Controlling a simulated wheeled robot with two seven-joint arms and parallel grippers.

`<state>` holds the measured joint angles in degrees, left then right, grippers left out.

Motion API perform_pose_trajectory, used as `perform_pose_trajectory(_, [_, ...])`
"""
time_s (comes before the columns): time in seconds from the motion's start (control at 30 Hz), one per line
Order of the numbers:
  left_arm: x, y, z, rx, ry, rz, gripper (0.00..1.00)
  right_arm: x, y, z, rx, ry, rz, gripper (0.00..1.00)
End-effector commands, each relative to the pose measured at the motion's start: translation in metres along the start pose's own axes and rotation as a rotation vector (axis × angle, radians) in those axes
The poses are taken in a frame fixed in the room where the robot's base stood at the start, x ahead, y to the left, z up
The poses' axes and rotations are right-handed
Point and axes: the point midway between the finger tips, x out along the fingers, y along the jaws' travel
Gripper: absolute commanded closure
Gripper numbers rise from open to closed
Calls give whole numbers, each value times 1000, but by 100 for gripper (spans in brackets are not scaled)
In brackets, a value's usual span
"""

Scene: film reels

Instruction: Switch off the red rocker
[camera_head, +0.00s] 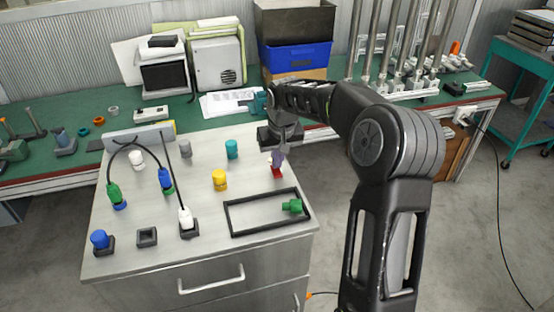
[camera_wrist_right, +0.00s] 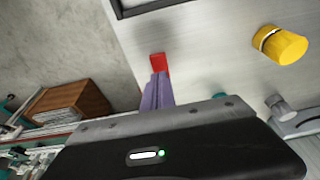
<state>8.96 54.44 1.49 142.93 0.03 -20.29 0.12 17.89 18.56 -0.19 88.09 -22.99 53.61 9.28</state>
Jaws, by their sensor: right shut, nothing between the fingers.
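The red rocker (camera_head: 277,171) is a small red piece near the right edge of the grey cabinet top. It also shows in the right wrist view (camera_wrist_right: 159,63), just past my fingertips. My right gripper (camera_head: 279,158) comes down over it from behind, with its purple fingers shut and empty. In the right wrist view the fingers (camera_wrist_right: 157,88) overlap the near part of the rocker. I cannot tell whether they touch it or which way it is tipped. A small white part shows beside the fingers in the head view. My left gripper is not in view.
A black rectangular frame (camera_head: 233,219) with a green piece (camera_head: 292,206) lies in front of the rocker. A yellow knob (camera_head: 220,180) and a teal cylinder (camera_head: 232,149) stand to its left. Cabled plugs stand farther left. A green bench (camera_head: 70,155) runs behind.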

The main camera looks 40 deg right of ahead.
Motion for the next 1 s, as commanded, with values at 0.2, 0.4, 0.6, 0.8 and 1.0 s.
perform_pose_trajectory(0.2, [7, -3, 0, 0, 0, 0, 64, 8, 0, 20, 0, -33, 1, 100])
perform_pose_trajectory(0.4, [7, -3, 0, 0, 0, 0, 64, 8, 0, 22, 0, -35, 2, 100])
perform_pose_trajectory(0.6, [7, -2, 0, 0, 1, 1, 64, 8, 1, 22, 0, -35, 2, 100])
perform_pose_trajectory(0.8, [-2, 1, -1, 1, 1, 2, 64, -4, 1, 18, 0, -33, 2, 100])
perform_pose_trajectory(1.0, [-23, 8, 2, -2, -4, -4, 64, -40, 1, 7, -1, -16, 1, 100])
